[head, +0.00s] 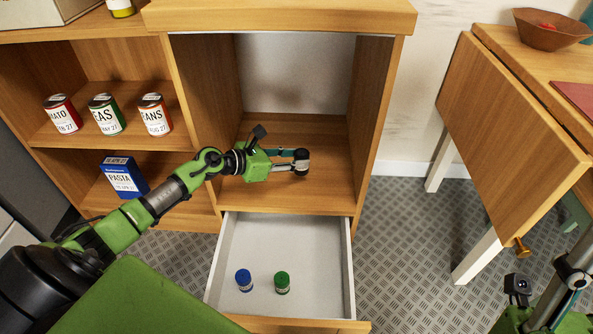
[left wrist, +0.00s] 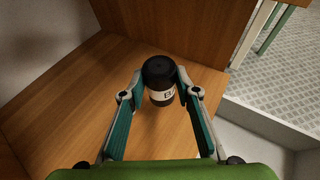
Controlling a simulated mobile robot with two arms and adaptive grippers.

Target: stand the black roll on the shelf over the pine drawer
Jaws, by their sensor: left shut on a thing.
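The black roll (head: 302,159) has a white label and is upright in the open compartment over the pine drawer. It also shows in the left wrist view (left wrist: 159,77), between the fingertips. My left gripper (head: 300,164) is shut on its sides, reaching in from the left; in the left wrist view the fingers (left wrist: 160,88) close on it from both sides. The shelf board (head: 325,190) is bare around the roll. I cannot tell whether the roll's base touches it. The pine drawer (head: 318,300) below is pulled open. Part of my right arm shows at the lower right; its fingers are not clear.
A blue roll (head: 244,280) and a green roll (head: 282,283) stand in the drawer. Several cans, among them a green one (head: 106,114), and a blue pasta box (head: 124,178) are on the left shelves. A drop-leaf table (head: 510,110) with a bowl (head: 548,30) stands at right.

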